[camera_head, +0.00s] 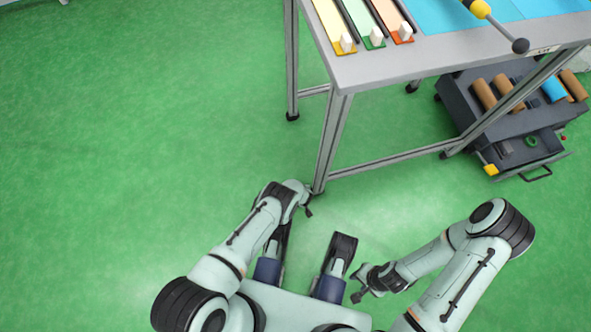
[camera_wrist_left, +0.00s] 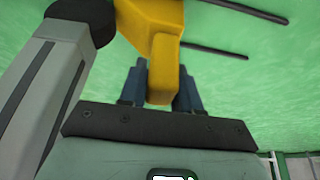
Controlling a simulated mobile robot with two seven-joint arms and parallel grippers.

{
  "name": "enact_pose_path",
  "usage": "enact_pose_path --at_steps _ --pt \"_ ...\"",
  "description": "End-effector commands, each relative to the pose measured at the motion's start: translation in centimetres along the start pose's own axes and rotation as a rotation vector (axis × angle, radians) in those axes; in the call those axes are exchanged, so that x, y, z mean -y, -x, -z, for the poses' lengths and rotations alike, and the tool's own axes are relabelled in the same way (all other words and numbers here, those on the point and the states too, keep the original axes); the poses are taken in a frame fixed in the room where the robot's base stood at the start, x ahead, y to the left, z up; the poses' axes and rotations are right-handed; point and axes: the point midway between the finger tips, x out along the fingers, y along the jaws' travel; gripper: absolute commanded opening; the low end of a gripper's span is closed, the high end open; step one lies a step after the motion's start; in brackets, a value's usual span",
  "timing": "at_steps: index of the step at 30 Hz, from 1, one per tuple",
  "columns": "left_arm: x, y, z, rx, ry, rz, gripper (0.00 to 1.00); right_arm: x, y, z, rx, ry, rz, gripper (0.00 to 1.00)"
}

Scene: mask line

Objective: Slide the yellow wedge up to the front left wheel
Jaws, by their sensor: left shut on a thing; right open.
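The yellow wedge (camera_wrist_left: 155,28) shows in the left wrist view, clamped between the two dark fingers of my left gripper (camera_wrist_left: 158,78). At its upper left is a round black part (camera_wrist_left: 82,18), which looks like the front left wheel, below a grey leg (camera_wrist_left: 55,95). The wedge and this part look very close; I cannot tell whether they touch. In the head view my left gripper (camera_head: 307,208) is by the foot of the workbench's near left leg (camera_head: 330,140), and the wedge is hidden there. My right gripper (camera_head: 359,284) is open and empty above the floor.
The green floor to the left is clear.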

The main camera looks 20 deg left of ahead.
Motion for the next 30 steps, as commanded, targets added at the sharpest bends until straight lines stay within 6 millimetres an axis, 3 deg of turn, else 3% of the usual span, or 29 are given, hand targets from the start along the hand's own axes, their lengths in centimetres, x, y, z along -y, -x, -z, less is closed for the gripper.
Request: enact_pose_path --at_steps 15,16,18,30 --pt "-0.81 0.00 0.06 0.001 0.001 -0.001 0.00 0.00 0.00 0.00 0.000 0.000 0.000 0.43" --pt "-0.80 0.01 0.06 0.001 0.000 -0.001 0.42 0.00 0.00 0.00 0.000 0.000 0.000 0.43" --pt "-0.79 0.01 0.06 0.001 0.000 -0.001 0.62 0.00 0.00 0.00 0.000 0.000 0.000 0.43" --pt "-0.75 0.47 0.04 0.002 0.001 0.000 0.62 0.37 0.38 0.39 -0.017 0.005 0.008 0.43"
